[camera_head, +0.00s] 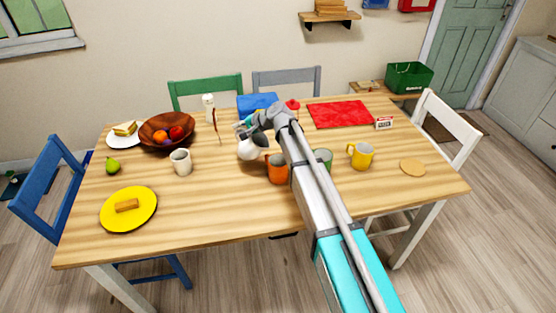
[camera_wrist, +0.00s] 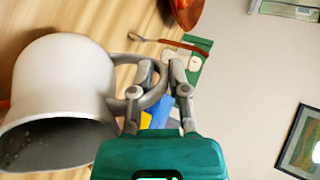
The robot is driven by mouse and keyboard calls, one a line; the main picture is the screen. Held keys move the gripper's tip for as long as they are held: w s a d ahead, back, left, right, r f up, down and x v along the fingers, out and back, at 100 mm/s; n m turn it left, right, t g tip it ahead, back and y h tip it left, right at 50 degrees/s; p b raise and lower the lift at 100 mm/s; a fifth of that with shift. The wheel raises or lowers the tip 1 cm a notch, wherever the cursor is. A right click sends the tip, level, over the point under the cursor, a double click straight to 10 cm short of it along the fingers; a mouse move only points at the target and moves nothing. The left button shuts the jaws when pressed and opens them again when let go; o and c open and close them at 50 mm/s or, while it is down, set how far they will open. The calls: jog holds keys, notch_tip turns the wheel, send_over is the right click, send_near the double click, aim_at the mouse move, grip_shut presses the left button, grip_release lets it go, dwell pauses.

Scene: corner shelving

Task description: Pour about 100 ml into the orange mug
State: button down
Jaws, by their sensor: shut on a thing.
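My gripper (camera_wrist: 162,75) is shut on the handle of a white jug (camera_wrist: 65,75). In the wrist view the jug's dark open mouth is at the lower left. In the head view the jug (camera_head: 247,150) is tilted and close to the upper left of the orange mug (camera_head: 277,172). My gripper (camera_head: 254,122) is above the jug there. The orange mug stands upright on the table, its right side partly covered by my arm. Its inside and its liquid level cannot be made out. No stream of liquid is clearly visible.
A green mug (camera_head: 324,158) stands right of my arm, partly hidden, with a yellow mug (camera_head: 361,155) beyond. A pale mug (camera_head: 181,161), wooden bowl (camera_head: 152,137) and yellow plate (camera_head: 112,210) are at left. A red mat (camera_head: 356,114) lies behind. The front middle table is clear.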

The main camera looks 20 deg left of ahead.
jog(key=shift+w+a+f+g+h+b, duration=0.15)
jog(key=shift+w+a+f+h, duration=0.1)
jog(key=shift+a+f+h, duration=1.1)
jog(key=shift+w+a+f+g+h+b, duration=0.1)
jog(key=shift+w+a+f+h+b, duration=0.15)
jog(key=shift+a+f+h, duration=1.1)
jog(key=shift+w+a+f+g+h+b, duration=0.1)
jog(key=shift+w+a+f+h, duration=0.2)
jog(key=shift+a+f+h, duration=1)
jog(key=shift+d+f+h, duration=0.55)
jog(key=shift+f+h, duration=0.05)
jog(key=shift+r, duration=0.2)
